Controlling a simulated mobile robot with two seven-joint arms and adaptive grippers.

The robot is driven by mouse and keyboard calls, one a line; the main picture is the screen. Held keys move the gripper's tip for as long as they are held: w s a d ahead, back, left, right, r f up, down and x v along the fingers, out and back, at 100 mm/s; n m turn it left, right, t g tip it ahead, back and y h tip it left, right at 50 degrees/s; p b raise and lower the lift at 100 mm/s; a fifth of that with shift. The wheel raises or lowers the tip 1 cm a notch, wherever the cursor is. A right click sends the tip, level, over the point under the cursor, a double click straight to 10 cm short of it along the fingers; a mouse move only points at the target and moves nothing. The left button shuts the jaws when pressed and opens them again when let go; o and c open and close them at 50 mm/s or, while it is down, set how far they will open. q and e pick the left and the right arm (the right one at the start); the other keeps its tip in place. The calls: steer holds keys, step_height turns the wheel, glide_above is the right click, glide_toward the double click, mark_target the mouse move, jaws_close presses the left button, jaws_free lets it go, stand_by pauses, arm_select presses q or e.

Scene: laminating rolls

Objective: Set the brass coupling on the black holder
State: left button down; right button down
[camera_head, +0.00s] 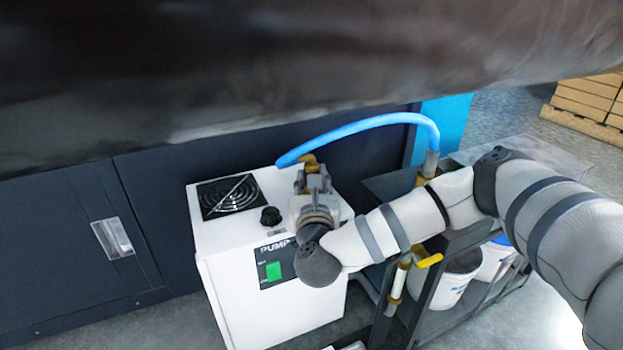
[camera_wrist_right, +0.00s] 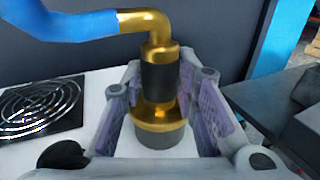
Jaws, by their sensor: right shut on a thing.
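The brass coupling (camera_head: 312,160) is at the near end of the blue hose, over the top of the white pump. In the wrist view the coupling (camera_wrist_right: 158,114) stands upright, with a brass elbow, a black sleeve and a brass collar. My right gripper (camera_head: 312,182) is shut on it, one purple-grey pad on each side. A short grey cylinder (camera_wrist_right: 160,137) shows directly below the collar; I cannot tell whether the two are joined. I cannot pick out the black holder for certain; a dark block (camera_wrist_right: 309,90) shows at the right edge of the wrist view. My left gripper is not in view.
The white pump (camera_head: 215,240) has a black fan grille (camera_head: 230,196) and a black knob (camera_head: 270,216). The blue hose (camera_head: 375,122) arches right to a cart (camera_head: 385,186) with buckets below. A large dark roll (camera_head: 250,70) spans the top.

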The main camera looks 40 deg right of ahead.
steer(key=c, duration=1.5)
jaws_free()
steer(key=shift+c, duration=0.2)
